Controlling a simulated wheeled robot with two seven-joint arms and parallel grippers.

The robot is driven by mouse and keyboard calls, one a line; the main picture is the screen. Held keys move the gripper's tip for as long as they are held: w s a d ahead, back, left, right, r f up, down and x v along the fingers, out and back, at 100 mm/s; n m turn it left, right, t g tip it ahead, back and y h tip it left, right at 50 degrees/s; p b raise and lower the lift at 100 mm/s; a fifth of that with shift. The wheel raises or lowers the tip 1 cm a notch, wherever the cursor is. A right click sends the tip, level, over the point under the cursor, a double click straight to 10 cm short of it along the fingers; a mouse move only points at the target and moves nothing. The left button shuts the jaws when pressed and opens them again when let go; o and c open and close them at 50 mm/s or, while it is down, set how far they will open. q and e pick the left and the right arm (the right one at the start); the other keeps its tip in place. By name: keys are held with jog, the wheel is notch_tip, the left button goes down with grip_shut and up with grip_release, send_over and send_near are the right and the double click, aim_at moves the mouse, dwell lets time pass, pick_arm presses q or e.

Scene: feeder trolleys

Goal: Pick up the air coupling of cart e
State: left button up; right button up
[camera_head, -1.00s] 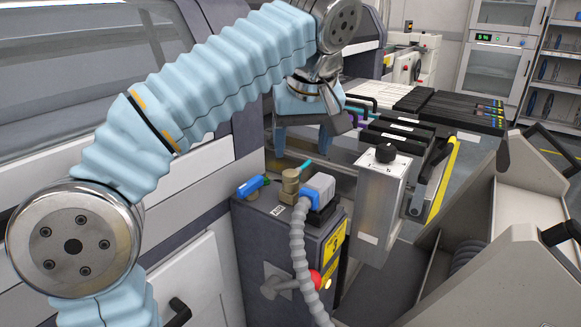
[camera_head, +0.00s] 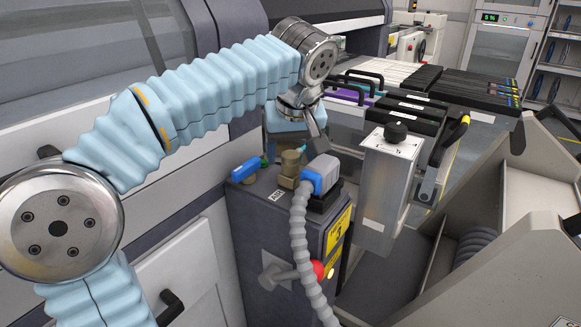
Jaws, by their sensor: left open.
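A dark grey connector block (camera_head: 245,210) stands at the centre, with an "AIR" label on its top. A brass-coloured cylindrical fitting (camera_head: 290,166) rises from the top beside a blue coupling piece (camera_head: 246,169). A grey and blue plug (camera_head: 320,174) with a ribbed grey hose sits to the right. I cannot tell for sure which part is cart e's air coupling. My left gripper (camera_head: 297,142) is open and points down just above and behind the brass fitting; its far finger is partly hidden. I cannot see contact. My right gripper is not in view.
A metal box with a black knob (camera_head: 396,132) stands close right of the plug. Black feeders (camera_head: 415,110) lie behind it. A red-knobbed lever (camera_head: 318,271) juts from the block's front. Grey cart panels (camera_head: 540,185) fill the right, and a machine wall the left.

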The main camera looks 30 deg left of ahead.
pick_arm(q)
jog(key=shift+x, duration=1.05)
jog(key=shift+c, duration=0.3)
grip_shut()
